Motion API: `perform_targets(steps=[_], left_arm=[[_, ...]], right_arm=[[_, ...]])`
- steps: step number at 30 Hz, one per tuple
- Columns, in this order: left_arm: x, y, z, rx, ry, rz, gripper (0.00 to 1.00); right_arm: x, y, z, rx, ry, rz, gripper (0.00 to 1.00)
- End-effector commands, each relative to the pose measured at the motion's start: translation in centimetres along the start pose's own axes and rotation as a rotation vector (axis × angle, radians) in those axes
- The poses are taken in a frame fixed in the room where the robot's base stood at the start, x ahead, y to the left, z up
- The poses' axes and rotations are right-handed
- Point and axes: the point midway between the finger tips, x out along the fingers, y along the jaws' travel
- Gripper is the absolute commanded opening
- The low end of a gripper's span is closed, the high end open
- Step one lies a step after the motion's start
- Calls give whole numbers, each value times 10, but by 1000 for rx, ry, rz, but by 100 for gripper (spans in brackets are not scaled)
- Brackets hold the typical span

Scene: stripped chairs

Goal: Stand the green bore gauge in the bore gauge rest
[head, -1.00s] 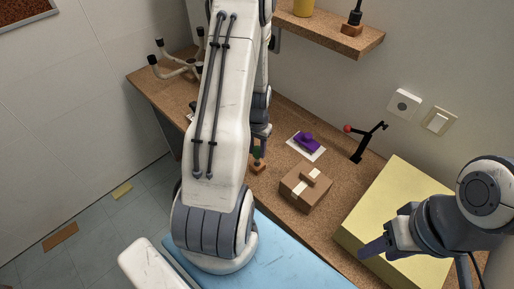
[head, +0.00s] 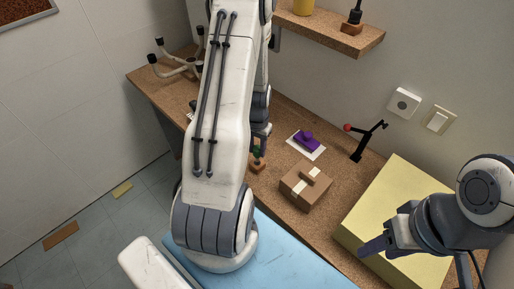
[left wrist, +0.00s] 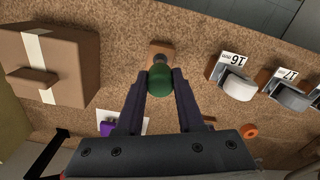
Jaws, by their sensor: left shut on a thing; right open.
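The green bore gauge (left wrist: 159,82) is between the fingers of my left gripper (left wrist: 159,74), which is shut on its rounded green end. A grey neck shows beyond the green end, over a small wooden block, the bore gauge rest (left wrist: 161,47). In the head view the green gauge (head: 257,150) appears upright just above the wooden rest (head: 257,165), partly hidden by my left arm. I cannot tell whether the gauge is seated in the rest or held just over it. My right gripper (head: 374,246) is open and empty over the yellow box.
A taped cardboard box (head: 306,188), a purple object (head: 305,138) on a white card and a black stand with a red knob (head: 366,142) stand on the bench. The yellow box (head: 400,185) is at right. Numbered cards 16 (left wrist: 234,65) and 17 (left wrist: 288,75) lie beside the rest.

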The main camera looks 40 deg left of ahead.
Motion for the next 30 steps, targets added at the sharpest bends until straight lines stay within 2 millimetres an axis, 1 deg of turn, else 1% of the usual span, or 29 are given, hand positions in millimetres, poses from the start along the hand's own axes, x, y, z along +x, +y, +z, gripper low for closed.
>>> perform_targets(steps=[11, 30], left_arm=[[2, 0, 0, 0, 0, 0, 0], [21, 0, 0, 0, 0, 0, 0]], right_arm=[[1, 0, 0, 0, 0, 0, 50], [16, 1, 1, 0, 0, 0, 50]])
